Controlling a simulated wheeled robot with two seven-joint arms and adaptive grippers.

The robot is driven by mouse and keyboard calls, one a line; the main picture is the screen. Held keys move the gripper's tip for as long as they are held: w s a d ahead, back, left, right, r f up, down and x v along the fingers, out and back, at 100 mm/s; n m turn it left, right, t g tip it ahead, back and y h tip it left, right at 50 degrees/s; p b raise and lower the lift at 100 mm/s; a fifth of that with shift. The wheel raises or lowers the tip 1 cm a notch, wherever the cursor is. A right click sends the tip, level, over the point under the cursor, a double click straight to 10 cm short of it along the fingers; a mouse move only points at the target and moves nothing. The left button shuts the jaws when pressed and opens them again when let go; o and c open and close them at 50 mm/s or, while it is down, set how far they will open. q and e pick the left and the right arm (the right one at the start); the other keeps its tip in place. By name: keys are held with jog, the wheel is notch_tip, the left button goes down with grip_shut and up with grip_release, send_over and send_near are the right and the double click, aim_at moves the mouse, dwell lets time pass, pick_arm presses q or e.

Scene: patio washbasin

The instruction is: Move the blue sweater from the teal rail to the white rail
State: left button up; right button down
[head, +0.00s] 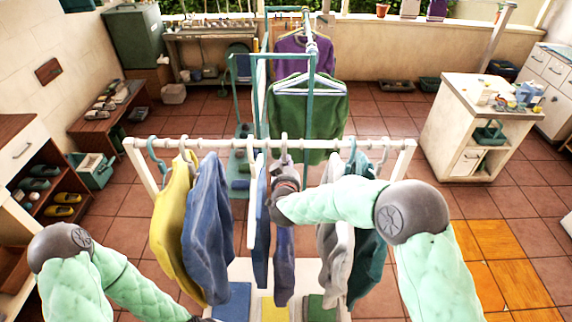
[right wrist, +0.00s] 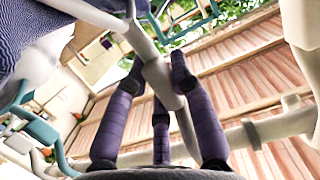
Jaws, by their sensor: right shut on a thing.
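The white rail (head: 225,142) stands close in front of me in the head view. A slate-blue sweater (head: 284,265) hangs edge-on at its middle, partly hidden by my right gripper. My right gripper (head: 286,178) is just below the rail. In the right wrist view its purple fingers (right wrist: 155,80) are shut around a pale grey hanger (right wrist: 156,68), which appears to carry this sweater. The hanger's hook (head: 284,146) shows at the rail. The teal rail (head: 262,95) stands behind, with a green sweater (head: 308,110) and a purple one (head: 300,55). My left gripper is out of view.
A yellow sweater (head: 170,220), a larger blue one (head: 207,235) and a narrow blue one (head: 260,225) hang left of my right gripper. A grey one (head: 333,250) and a dark teal one (head: 368,250) hang close on the right. A white cabinet (head: 455,130) stands farther right.

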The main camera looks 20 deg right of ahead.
jog(key=shift+f, duration=0.15)
jog(key=c, duration=1)
grip_release()
jog(key=shift+f, duration=0.2)
jog(key=shift+f+p+v, duration=0.1)
jog(key=shift+f+v, duration=0.05)
jog(key=shift+v, duration=0.65)
jog(key=shift+f+p+v, duration=0.15)
jog(key=shift+v, duration=0.7)
jog(key=shift+f+p+v, duration=0.1)
jog(key=shift+f+v, duration=0.1)
jog(key=shift+v, duration=0.6)
jog(key=shift+s+a+p, duration=0.25)
jog(key=shift+s+a, duration=0.1)
jog(key=shift+s, duration=0.85)
jog(key=shift+s+a+p, duration=0.2)
jog(key=shift+s+a, duration=0.1)
jog(key=shift+s, duration=0.85)
jog(key=shift+s+a+p, duration=0.25)
jog(key=shift+s+a, duration=0.1)
jog(key=shift+s, duration=0.85)
